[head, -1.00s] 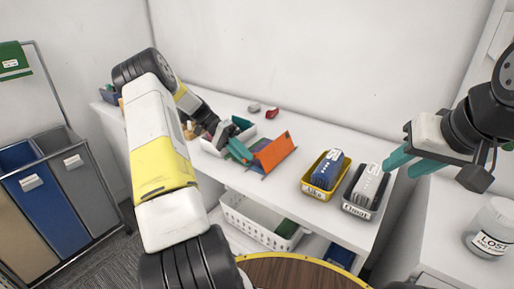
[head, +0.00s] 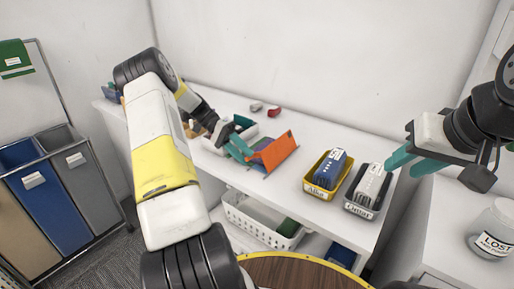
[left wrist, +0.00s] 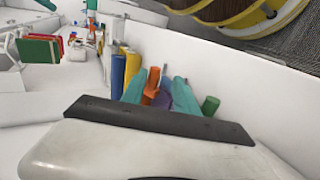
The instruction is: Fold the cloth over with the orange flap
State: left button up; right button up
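An orange flap (head: 277,150) stands tilted up on the white counter, with a blue-grey cloth part showing at its lower edge. My left gripper (head: 240,149) is at the left of the flap, its teal fingers low over the counter. In the left wrist view the two teal fingers (left wrist: 160,94) are apart, with the orange piece (left wrist: 153,84) between or just beyond them and a bluish piece behind. Whether they touch it is unclear. My right gripper (head: 408,165) is open and empty, in the air at the right. Much of the cloth is hidden.
A yellow tray (head: 312,186) and a dark tray (head: 358,210) hold blue and grey items, right of the flap. A white bin (head: 225,143) stands behind my left gripper. A red object (head: 274,112) lies at the back.

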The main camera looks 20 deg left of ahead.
pick_arm(q)
jog(key=v, duration=0.7)
jog(key=shift+a, duration=0.1)
jog(key=s+d+r+n+t+y, duration=0.1)
jog(key=s+d+r+t+y, duration=0.1)
jog(key=s+d+r+y, duration=0.35)
jog(key=s+d+r+n+t+y, duration=0.1)
jog(key=s+d+r+y, duration=0.1)
jog(key=d+r, duration=0.6)
jog(key=s+d+r+t+y, duration=0.1)
jog(key=s+d+t, duration=0.1)
jog(key=s, duration=0.6)
jog(key=s+d+r+n+t, duration=0.1)
jog(key=s+d+r+t, duration=0.1)
jog(key=s+t, duration=0.3)
jog(key=s, duration=0.4)
jog(key=shift+r+y, duration=0.35)
